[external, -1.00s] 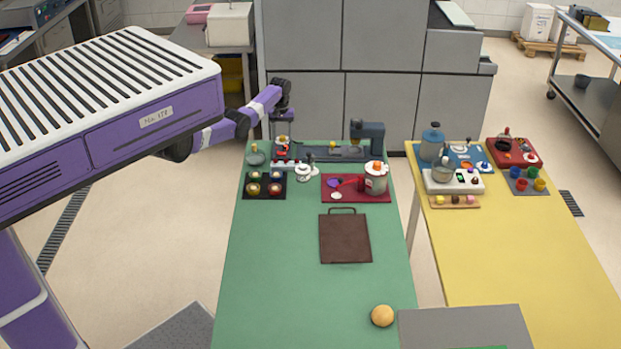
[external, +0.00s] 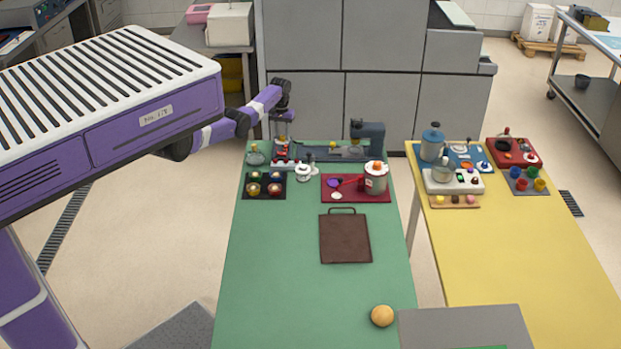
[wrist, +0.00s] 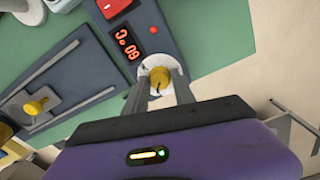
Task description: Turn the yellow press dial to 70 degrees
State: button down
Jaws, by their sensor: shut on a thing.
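The yellow press dial (wrist: 160,78) sits on a round white base at the end of the dark grey press panel (wrist: 140,35). My gripper (wrist: 158,88) has one finger on either side of the dial and is shut on it. A red lit display (wrist: 127,44) beside the dial appears to read 60 °C, turned over in the picture. In the external view my gripper (external: 283,139) is at the far left of the green table, over the end of the press (external: 345,152).
A second yellow knob (wrist: 38,106) stands on a rail beside the panel. A red button (wrist: 115,6) is on the panel. In the external view a dark tray of cups (external: 265,197) and a red board (external: 384,197) lie in front of the press. The near green tabletop is mostly clear.

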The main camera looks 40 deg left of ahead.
jog(key=m, duration=0.4)
jog(key=shift+m, duration=0.4)
dwell(0.4)
jog(key=c, duration=1.1)
grip_release()
jog(key=shift+o, duration=0.2)
jog(key=shift+r, duration=0.1)
notch_tip(320, 180, up, 8)
jog(key=shift+f, duration=0.15)
